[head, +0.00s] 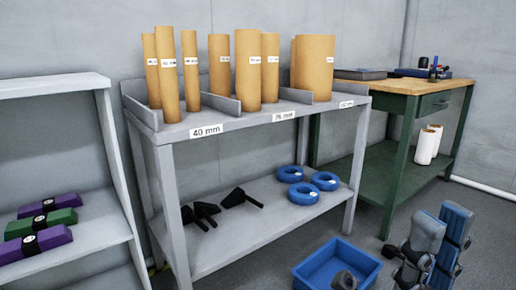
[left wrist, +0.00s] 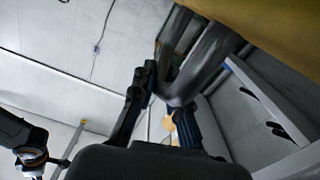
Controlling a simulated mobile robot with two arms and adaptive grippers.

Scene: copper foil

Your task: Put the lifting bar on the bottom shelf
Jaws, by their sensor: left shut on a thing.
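In the left wrist view my left gripper (left wrist: 163,105) is shut on a dark grey, rounded metal bar (left wrist: 205,62), which I take to be the lifting bar. The bar runs up and out past the fingers; its far end is hidden. Neither this gripper nor the bar shows in the head view. The grey rack's bottom shelf (head: 245,235) is at the centre of the head view.
The bottom shelf holds black tools (head: 240,198) and blue rings (head: 324,181); its front strip is bare. Brown tubes (head: 247,70) stand above. A blue bin (head: 310,268) is on the floor. A green bench (head: 400,165) stands right, a white shelf (head: 100,238) left.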

